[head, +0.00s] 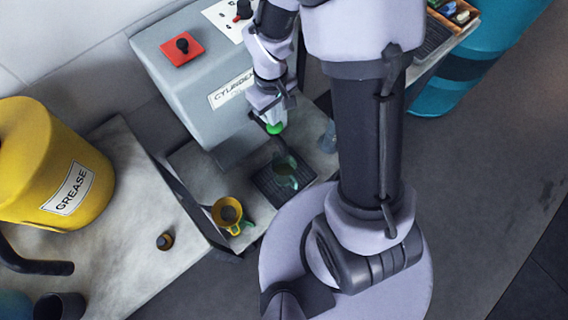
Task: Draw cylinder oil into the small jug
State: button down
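A grey tank (205,75) with a partly hidden label starting "CYLINDE" stands at the upper middle. A small green part (274,128) shows at its front, just below my gripper (272,112). My gripper points down at this part and seems to touch it; the fingers are too small and covered to tell open from shut. A dark green jug (285,171) stands on a black grate (268,188) below. What the jugs hold cannot be told. The tank's outlet is hidden.
A yellow drum (45,165) marked GREASE stands on the pale bench (125,160) at left, with a small brown pot (165,241). A clear vessel (328,137) stands right of the grate. A teal barrel (470,65) is at upper right. Floor at right is clear.

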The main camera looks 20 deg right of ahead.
jog(key=shift+f+b, duration=1.7)
jog(key=shift+f, duration=0.45)
jog(key=shift+r, duration=0.1)
dwell(3.9)
notch_tip(320, 180, up, 5)
jog(key=p, duration=0.4)
dwell(0.6)
notch_tip(320, 180, up, 6)
jog(key=p, duration=0.5)
jog(key=shift+p, duration=0.3)
